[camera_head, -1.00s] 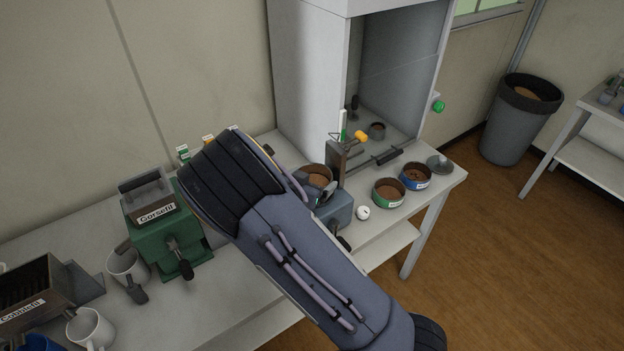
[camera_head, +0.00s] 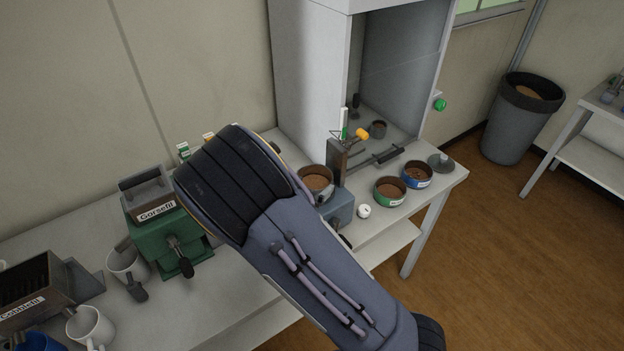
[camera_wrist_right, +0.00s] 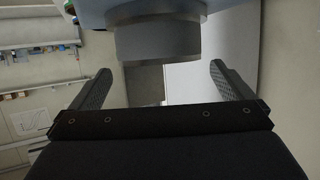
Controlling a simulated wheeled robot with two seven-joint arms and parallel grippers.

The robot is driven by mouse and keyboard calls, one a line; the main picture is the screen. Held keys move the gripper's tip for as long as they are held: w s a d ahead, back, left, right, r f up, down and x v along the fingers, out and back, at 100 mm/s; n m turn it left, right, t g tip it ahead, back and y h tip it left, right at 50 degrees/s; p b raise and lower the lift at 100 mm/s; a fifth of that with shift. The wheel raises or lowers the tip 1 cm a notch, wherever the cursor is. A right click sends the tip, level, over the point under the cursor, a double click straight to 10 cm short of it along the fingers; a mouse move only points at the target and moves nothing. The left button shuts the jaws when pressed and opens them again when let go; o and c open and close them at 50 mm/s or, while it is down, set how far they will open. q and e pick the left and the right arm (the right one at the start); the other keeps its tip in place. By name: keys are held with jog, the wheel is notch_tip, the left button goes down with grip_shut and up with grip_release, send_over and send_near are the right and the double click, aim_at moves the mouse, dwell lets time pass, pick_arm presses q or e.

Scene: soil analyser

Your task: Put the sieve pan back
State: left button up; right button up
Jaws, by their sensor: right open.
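A round dark-rimmed sieve pan (camera_head: 316,183) filled with brown soil sits upright on the blue-grey device (camera_head: 338,208) beside a grey upright post (camera_head: 337,160). My right gripper (camera_wrist_right: 160,69) is open and empty. In the head view its wrist is left of the pan and hides its fingers. In the right wrist view, which looks upside down, the grey pan wall (camera_wrist_right: 158,42) lies ahead between the fingers, apart from them, with the blue-grey device (camera_wrist_right: 130,12) above it in the picture. My left gripper is not in view.
Pans with a green band (camera_head: 390,192) and a blue band (camera_head: 416,175) stand to the right, near a white ball-like item (camera_head: 364,211). A grey cabinet (camera_head: 309,80) stands behind. A green machine (camera_head: 165,235) and mugs (camera_head: 90,327) are on the left.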

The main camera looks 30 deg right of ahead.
jog(key=s+a+r+n+t+y, duration=0.15)
jog(key=a+r+y, duration=0.25)
jog(key=a+y, duration=0.6)
jog(key=s+a+r+n+y, duration=0.3)
jog(key=s+r+n+y, duration=0.1)
jog(key=s+r+y, duration=0.35)
jog(key=s+d+n+g+h, duration=0.1)
jog(key=s+d+n, duration=0.1)
jog(key=s, duration=0.7)
jog(key=s+d+f+n+g+h, duration=0.1)
jog(key=s+d+n+g, duration=0.1)
jog(key=s, duration=0.7)
jog(key=shift+d+f+n, duration=0.15)
jog(key=shift+d+n, duration=0.1)
jog(key=shift+n, duration=0.1)
